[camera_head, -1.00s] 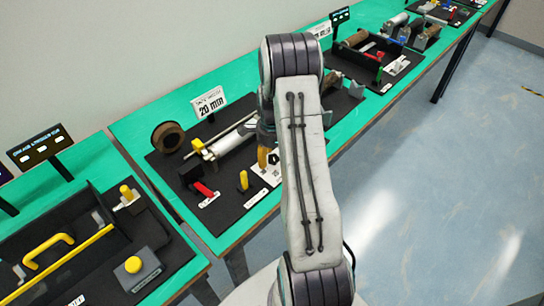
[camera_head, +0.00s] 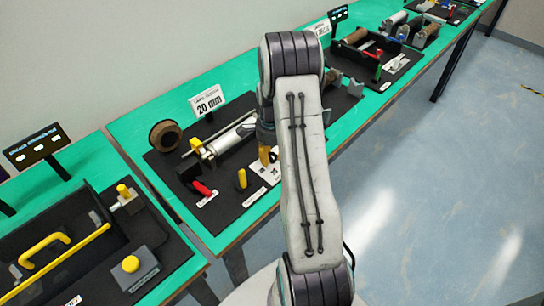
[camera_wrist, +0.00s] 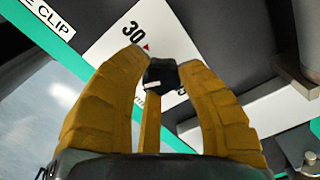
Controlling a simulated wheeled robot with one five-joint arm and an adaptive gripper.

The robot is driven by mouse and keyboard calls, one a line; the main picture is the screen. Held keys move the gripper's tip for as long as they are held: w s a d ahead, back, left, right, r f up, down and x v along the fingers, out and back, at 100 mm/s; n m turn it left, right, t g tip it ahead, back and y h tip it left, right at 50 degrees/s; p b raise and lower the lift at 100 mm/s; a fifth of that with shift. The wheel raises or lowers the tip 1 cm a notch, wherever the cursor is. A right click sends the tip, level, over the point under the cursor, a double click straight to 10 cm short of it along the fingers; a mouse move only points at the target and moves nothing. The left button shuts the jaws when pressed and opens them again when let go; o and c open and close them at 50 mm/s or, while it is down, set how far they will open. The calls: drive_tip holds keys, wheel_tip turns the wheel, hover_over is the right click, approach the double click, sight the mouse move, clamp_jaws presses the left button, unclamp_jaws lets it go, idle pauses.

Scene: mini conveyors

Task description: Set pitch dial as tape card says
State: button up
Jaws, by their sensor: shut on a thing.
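The tape card (camera_head: 208,101) stands on the bench behind the winding station in the head view and reads "20 mm". The pitch dial is a small black knob (camera_wrist: 161,74) on a white plate (camera_wrist: 112,50) in the wrist view. My gripper (camera_wrist: 163,77), with yellow fingers, is shut on the knob, a finger at each side. In the head view my gripper (camera_head: 267,156) is over the white plate (camera_head: 268,173), and the knob is hidden.
A silver cylinder (camera_head: 226,141), a brown roll (camera_head: 166,136), a red lever (camera_head: 202,188) and a yellow peg (camera_head: 242,179) stand on the black base left of my gripper. A "CLIP" label (camera_wrist: 44,14) lies near the plate. Other stations line the green bench.

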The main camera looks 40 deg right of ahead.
drive_tip(key=n+b, duration=0.2)
drive_tip(key=n, duration=0.3)
drive_tip(key=shift+a+f+b, duration=0.1)
drive_tip(key=shift+b, duration=0.2)
drive_tip(key=shift+s+n+b, duration=0.15)
drive_tip(key=shift+n+b, duration=0.6)
drive_tip(key=shift+n, duration=1.75)
drive_tip(key=shift+c, duration=0.2)
drive_tip(key=shift+n, duration=0.3)
drive_tip(key=o, duration=1.2)
drive_tip(key=shift+a, duration=0.15)
drive_tip(key=shift+r, duration=0.3)
wheel_tip(320, 180, up, 12)
drive_tip(key=shift+f, duration=0.25)
